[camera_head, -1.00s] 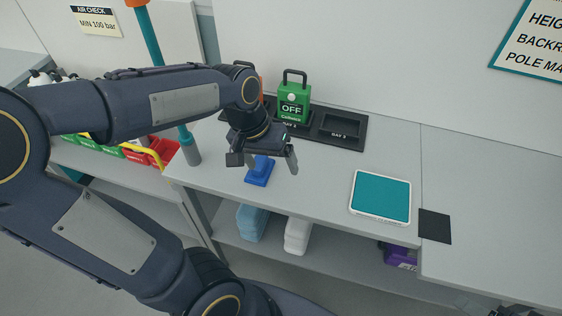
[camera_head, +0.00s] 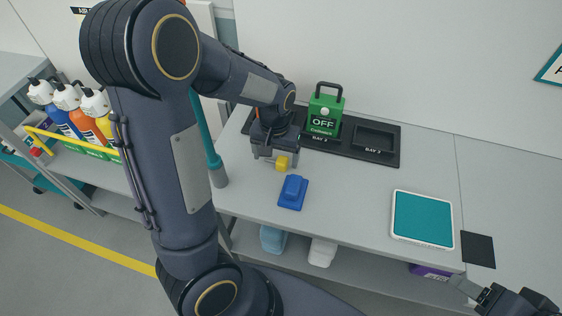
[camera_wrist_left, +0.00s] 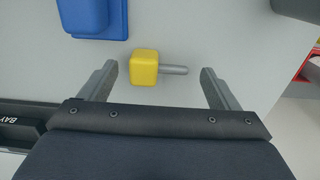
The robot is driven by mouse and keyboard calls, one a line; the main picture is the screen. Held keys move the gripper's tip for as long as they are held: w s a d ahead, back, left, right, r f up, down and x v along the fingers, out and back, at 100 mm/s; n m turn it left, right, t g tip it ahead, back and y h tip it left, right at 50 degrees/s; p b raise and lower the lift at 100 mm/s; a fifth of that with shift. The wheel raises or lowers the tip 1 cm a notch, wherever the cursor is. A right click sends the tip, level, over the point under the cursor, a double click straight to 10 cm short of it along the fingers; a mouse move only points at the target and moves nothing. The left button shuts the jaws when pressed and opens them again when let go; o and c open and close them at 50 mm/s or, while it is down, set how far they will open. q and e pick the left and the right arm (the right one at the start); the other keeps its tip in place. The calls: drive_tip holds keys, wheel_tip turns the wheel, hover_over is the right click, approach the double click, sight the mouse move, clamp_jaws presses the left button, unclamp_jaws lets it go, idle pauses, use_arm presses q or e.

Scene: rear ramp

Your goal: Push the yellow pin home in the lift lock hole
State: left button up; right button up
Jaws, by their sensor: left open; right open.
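The yellow pin (camera_head: 282,163) lies on the grey bench in front of the black bay tray. The left wrist view shows its yellow block head (camera_wrist_left: 144,68) and a short grey metal shank (camera_wrist_left: 174,70) pointing right. My left gripper (camera_head: 275,162) is open above the pin. In the left wrist view its two fingers (camera_wrist_left: 160,85) stand either side of the pin, with gaps at both ends. My right gripper (camera_head: 462,286) is open and empty at the lower right, near the bench's front edge. I cannot make out the lift lock hole in either view.
A blue block (camera_head: 292,192) sits close to the pin. The black tray (camera_head: 393,158) holds a green OFF unit (camera_head: 325,113). A teal pole (camera_head: 207,135) stands left of my left gripper. A teal-topped pad (camera_head: 422,219) lies right.

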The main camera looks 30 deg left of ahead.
use_arm(q)
drive_tip(key=c, duration=1.1)
